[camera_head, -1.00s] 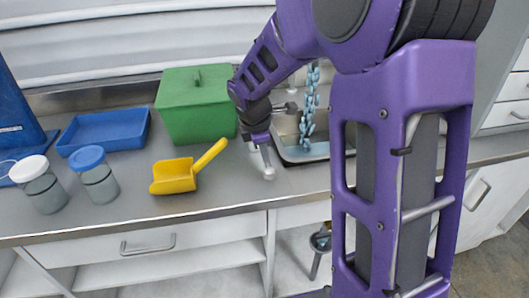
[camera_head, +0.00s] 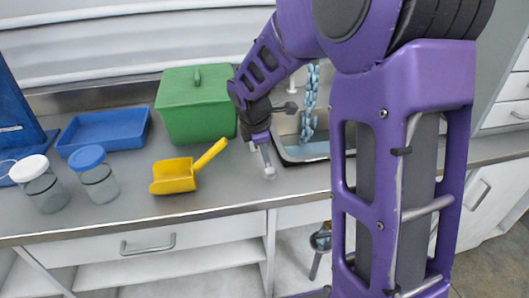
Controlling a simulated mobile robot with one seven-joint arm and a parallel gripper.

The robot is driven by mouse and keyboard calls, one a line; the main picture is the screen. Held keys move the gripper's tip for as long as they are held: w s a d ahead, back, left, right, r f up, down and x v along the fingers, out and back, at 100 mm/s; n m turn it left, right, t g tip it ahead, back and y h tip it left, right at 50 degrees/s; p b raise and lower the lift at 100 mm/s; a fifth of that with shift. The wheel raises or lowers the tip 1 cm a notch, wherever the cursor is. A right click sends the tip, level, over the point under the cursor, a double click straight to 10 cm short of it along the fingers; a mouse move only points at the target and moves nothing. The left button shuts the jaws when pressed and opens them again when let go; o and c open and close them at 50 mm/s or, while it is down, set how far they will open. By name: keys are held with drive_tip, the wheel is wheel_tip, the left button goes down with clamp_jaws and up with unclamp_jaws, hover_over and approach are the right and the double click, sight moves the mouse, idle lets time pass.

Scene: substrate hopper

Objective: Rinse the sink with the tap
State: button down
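The metal sink (camera_head: 290,158) is set into the counter right of centre, and my arm hides its right part. A chain of pale blue blobs (camera_head: 309,100), which looks like running water, falls into it. Bluish water (camera_head: 312,149) shows in the basin. A grey piece of the tap (camera_head: 286,107) shows at the sink's back left; the rest of the tap is hidden behind my arm. My gripper (camera_head: 268,172) is over the counter at the sink's left edge, pointing down. Nothing is visible in it, and its opening cannot be made out.
A green lidded bin (camera_head: 195,112) stands left of the sink. A yellow scoop (camera_head: 174,176) lies in front of it. A blue tray (camera_head: 104,130) and two lidded jars, white-topped (camera_head: 40,187) and blue-topped (camera_head: 98,182), are farther left. The counter's front strip (camera_head: 130,213) is clear.

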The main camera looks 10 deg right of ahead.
drive_tip(key=shift+s+d+f, duration=0.1)
drive_tip(key=shift+s+f, duration=0.15)
drive_tip(key=shift+f, duration=0.05)
idle(0.6)
drive_tip(key=shift+r+p, duration=0.3)
drive_tip(key=shift+p, duration=0.15)
drive_tip(key=s+p+v, duration=0.2)
drive_tip(key=p+v, duration=0.2)
drive_tip(key=v, duration=0.9)
drive_tip(key=shift+s, duration=0.25)
drive_tip(key=shift+a, duration=0.2)
